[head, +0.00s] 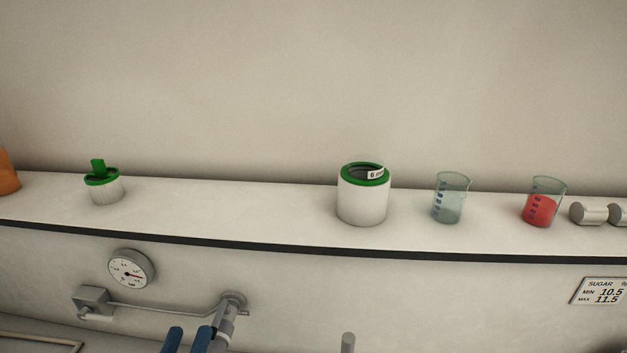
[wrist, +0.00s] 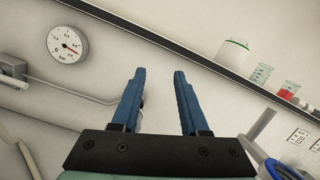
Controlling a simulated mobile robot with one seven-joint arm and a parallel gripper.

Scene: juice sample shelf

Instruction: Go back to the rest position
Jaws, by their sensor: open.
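My gripper (wrist: 157,72) shows in the wrist view with its two blue fingers apart and nothing between them. In the head view only the blue finger ends of my gripper (head: 187,340) show, at the bottom edge, below the shelf (head: 270,222). The gripper touches nothing that I can see. The rest of the arm is out of view in the head view.
On the shelf stand a small green-lidded jar (head: 107,190), a larger white green-rimmed container (head: 361,204), a clear beaker (head: 449,205) and a beaker with red liquid (head: 541,211). A gauge (head: 131,269), a pipe (head: 160,311) and a SUGAR sign (head: 602,291) are below it.

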